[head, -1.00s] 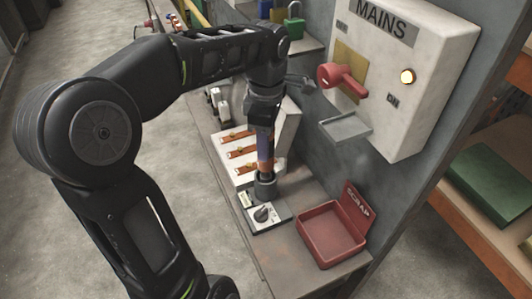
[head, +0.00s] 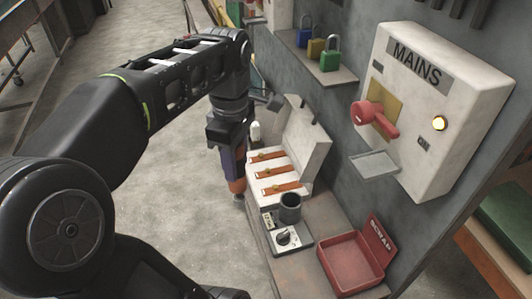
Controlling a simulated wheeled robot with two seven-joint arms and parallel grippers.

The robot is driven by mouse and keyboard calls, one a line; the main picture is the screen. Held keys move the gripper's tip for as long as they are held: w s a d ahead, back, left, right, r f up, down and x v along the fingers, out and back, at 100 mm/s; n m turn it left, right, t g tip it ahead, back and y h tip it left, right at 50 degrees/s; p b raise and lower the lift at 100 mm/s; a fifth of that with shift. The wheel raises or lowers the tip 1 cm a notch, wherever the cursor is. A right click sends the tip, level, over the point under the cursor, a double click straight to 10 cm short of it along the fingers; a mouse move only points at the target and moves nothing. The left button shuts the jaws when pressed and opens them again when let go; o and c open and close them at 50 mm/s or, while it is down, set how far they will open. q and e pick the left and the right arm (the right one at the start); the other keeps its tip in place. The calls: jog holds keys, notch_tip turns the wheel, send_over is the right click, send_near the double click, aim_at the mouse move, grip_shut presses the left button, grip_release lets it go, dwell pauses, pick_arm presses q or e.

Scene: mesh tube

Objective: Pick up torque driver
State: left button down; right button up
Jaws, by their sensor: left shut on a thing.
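The gripper fingers are dark and partly hard to make out. The dark round holder (head: 290,208) on the small dial unit (head: 284,235) stands empty on the bench. My right gripper is not in view.
A white case (head: 318,150) with orange-brown strips stands on the bench behind the holder. A red scrap tray (head: 335,285) sits at the front right. The mains box (head: 455,120) with its red lever (head: 375,118) is on the wall. Padlocks (head: 331,60) stand on a shelf.

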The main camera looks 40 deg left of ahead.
pick_arm(q)
jog(key=shift+s+a, duration=0.35)
jog(key=shift+s, duration=0.3)
jog(key=shift+s+a, duration=0.35)
jog(key=shift+s, duration=0.35)
jog(key=shift+s+a, duration=0.35)
jog(key=shift+s, duration=0.3)
